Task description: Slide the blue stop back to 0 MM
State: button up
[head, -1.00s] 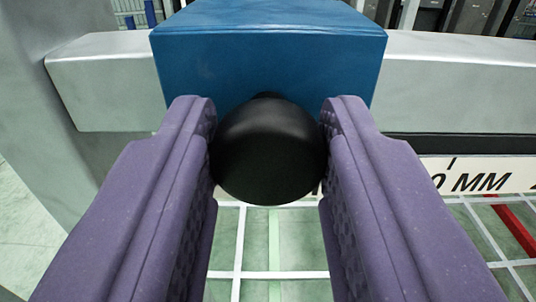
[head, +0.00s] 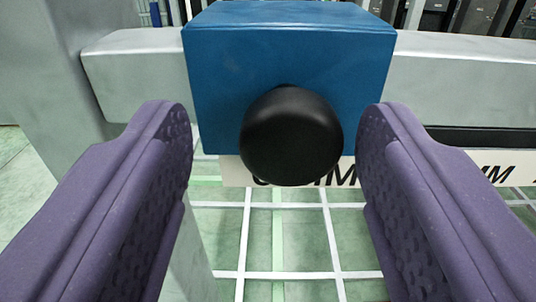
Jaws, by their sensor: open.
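The blue stop (head: 225,85) is a box-shaped block around the pale grey rail, near the rail's left end. A round black knob (head: 291,138) sticks out of its front toward me. My gripper (head: 276,125) is open, with one purple finger on each side of the knob. Gaps show between the knob and both fingers. A white label (head: 238,172) sits below the stop. Its visible letters look like part of "0 MM"; the knob and right finger hide some of it.
The grey rail (head: 465,80) runs across the view, with bare rail on both sides of the stop. A grey post (head: 50,60) stands at the left. Another partly hidden MM marking (head: 495,170) shows at right. A white grid over green floor lies below.

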jog(key=s, duration=0.6)
jog(key=shift+s, duration=0.4)
jog(key=shift+r, duration=0.1)
jog(key=d+r+n+y+b, duration=0.1)
jog(key=d+r+y+b, duration=0.3)
jog(key=d+r+b, duration=0.6)
jog(key=s+d+r+g+h+b, duration=0.1)
jog(key=s+d+h+b, duration=0.1)
jog(key=s+d+b, duration=0.3)
jog(key=s+d+r+m+g+h+b, duration=0.1)
jog(key=s+d+b, duration=0.4)
jog(key=s+d, duration=0.6)
jog(key=shift+d+g+h+b, duration=0.35)
jog(key=shift+d+h, duration=0.45)
jog(key=shift+d, duration=0.35)
